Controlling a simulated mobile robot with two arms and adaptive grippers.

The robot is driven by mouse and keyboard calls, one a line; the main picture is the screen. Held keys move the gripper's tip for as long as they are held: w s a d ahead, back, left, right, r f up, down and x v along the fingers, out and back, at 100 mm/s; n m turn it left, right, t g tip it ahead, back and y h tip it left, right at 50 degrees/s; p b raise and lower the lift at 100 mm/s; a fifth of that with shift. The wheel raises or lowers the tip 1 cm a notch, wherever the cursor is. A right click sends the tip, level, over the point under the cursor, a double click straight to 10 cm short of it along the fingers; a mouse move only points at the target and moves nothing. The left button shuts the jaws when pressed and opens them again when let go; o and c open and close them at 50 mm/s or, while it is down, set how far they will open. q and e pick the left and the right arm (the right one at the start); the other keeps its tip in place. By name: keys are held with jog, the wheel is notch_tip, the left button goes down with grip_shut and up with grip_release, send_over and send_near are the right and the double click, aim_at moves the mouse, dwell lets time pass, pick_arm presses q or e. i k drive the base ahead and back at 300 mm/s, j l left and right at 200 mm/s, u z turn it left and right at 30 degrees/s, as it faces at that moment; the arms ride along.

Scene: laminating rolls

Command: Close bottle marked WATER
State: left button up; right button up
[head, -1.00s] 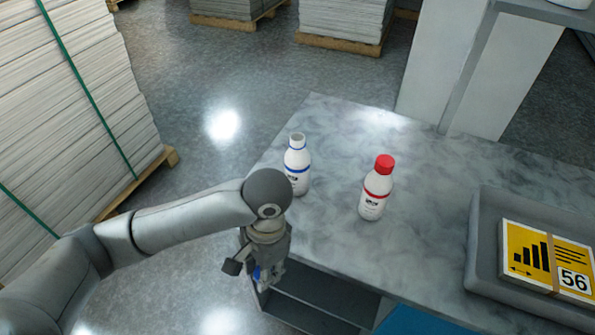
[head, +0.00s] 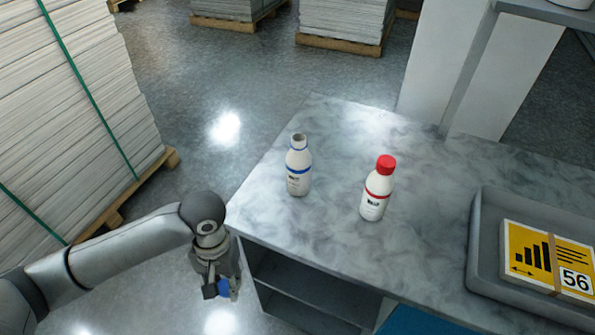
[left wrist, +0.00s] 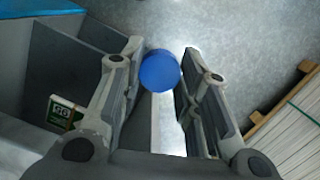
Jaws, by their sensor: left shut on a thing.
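An open white bottle with blue bands (head: 298,168) stands upright on the marbled table, its neck bare. A second white bottle with a red band and a red cap (head: 376,188) stands to its right. The labels are too small to read. My left gripper (head: 222,292) is off the table's left edge, lower left of the blue-banded bottle and apart from it. It is shut on a blue cap (head: 224,287), which also shows between the fingertips in the left wrist view (left wrist: 160,71). My right gripper is not in view.
The marbled table (head: 330,130) has free room around both bottles. A grey tray (head: 483,225) with a yellow pack marked 56 (head: 548,258) lies at the right. Open shelves (head: 300,287) sit under the table. A strapped paper stack (head: 75,110) stands on the left.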

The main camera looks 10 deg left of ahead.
aim_at(299, 158)
jog(key=j, duration=0.7)
jog(key=i+j, duration=0.15)
jog(key=j, duration=1.3)
jog(key=i+j, duration=0.15)
jog(key=j, duration=0.55)
jog(key=z, duration=1.8)
